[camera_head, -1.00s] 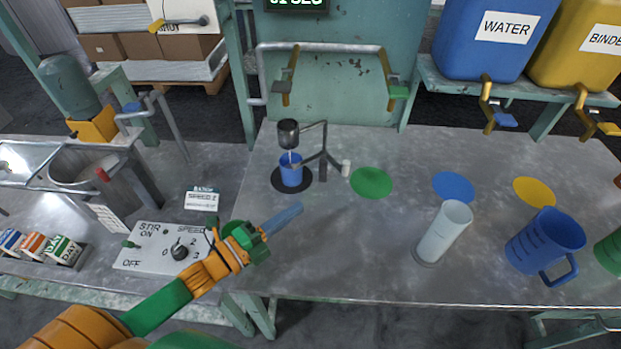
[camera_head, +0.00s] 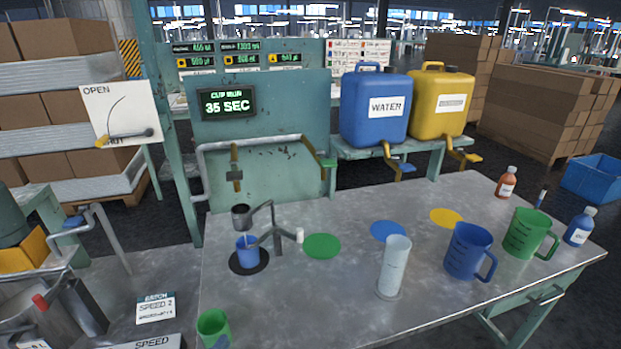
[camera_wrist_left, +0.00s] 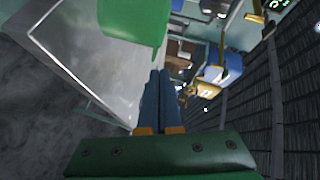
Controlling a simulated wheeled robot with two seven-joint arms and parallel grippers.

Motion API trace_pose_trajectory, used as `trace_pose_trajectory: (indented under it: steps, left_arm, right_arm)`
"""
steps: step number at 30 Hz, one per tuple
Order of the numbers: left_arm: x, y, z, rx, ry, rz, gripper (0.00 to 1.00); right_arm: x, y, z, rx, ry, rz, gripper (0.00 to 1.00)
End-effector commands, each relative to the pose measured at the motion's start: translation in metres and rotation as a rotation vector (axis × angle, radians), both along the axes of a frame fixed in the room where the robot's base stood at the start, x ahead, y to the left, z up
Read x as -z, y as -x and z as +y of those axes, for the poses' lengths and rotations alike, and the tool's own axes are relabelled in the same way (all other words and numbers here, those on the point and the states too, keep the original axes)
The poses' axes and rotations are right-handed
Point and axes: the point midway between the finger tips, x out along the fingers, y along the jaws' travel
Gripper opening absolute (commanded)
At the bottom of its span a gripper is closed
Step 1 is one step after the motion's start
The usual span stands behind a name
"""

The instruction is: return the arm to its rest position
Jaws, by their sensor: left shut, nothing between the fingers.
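In the left wrist view, my left gripper (camera_wrist_left: 159,76) is shut, its two blue fingers side by side with nothing between them. A worn grey tabletop lies to the left of the fingers in that view, and a large green shape fills the top, apart from the fingertips as far as I can tell. My right gripper is not in view.
On the metal table (camera_head: 330,300) stand a blue cup (camera_head: 247,250) under a small funnel stand (camera_head: 277,235), a clear cylinder (camera_head: 394,268), a blue jug (camera_head: 468,252) and a green jug (camera_head: 527,233). Water (camera_head: 375,110) and yellow (camera_head: 440,105) canisters stand behind. The table's front middle is clear.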

Motion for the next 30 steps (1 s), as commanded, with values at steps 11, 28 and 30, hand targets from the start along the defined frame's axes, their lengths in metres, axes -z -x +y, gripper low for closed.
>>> trace_pose_trajectory:
  steps: [11, 28, 30]
  left_arm:
    - [0.049, 0.039, 0.004, -0.393, 0.345, 0.500, 0.00]
    - [0.100, 0.163, -0.007, -1.051, 0.713, 1.128, 0.00]
    - [0.121, 0.161, -0.007, -1.054, 0.705, 1.139, 0.00]
  right_arm:
    - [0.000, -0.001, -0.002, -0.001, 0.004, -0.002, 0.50]
    - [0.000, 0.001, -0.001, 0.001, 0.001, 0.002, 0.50]
    - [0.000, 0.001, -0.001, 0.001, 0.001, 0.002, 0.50]
